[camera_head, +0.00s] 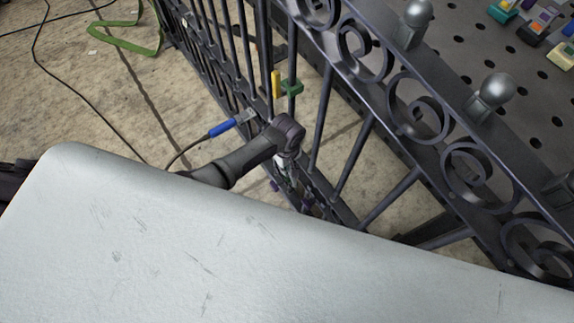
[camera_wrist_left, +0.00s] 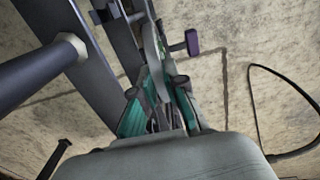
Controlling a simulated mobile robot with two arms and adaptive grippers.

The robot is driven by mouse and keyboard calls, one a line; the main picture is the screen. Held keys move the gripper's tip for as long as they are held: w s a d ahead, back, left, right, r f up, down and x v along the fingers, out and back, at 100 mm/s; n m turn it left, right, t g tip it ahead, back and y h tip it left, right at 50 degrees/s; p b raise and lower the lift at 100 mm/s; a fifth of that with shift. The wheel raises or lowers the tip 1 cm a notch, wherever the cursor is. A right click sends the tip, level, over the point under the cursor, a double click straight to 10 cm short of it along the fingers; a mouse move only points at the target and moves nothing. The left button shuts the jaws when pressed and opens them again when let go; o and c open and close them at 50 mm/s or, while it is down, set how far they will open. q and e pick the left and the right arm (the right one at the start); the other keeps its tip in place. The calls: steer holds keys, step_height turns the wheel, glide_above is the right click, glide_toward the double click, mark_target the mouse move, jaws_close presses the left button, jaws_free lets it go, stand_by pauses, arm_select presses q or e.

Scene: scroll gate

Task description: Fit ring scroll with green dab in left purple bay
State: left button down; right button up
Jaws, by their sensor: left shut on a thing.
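My left gripper (camera_head: 284,170) points down at the lower part of the dark metal gate (camera_head: 335,135), among its bars. In the left wrist view its teal-padded fingers (camera_wrist_left: 160,88) are shut on a thin grey curved piece (camera_wrist_left: 151,50), seen edge-on, which looks like the ring scroll. No green dab can be made out on it. A purple block (camera_wrist_left: 192,42) sticks out on a short stem just beyond the fingertips, to the right. Small purple parts (camera_head: 305,204) also show low on the gate in the head view. Whether the held piece touches the gate is unclear. My right gripper is out of view.
A yellow tag (camera_head: 276,84) and a green part (camera_head: 292,88) sit on the gate bars. A green strap (camera_head: 125,42) lies on the floor. A perforated dark table (camera_head: 470,50) stands behind the gate.

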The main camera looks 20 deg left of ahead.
arm_select(q)
steer(key=shift+f, duration=0.15)
steer(key=c, duration=1.1)
jaws_free()
steer(key=shift+c, duration=0.2)
step_height(320, 180, up, 12)
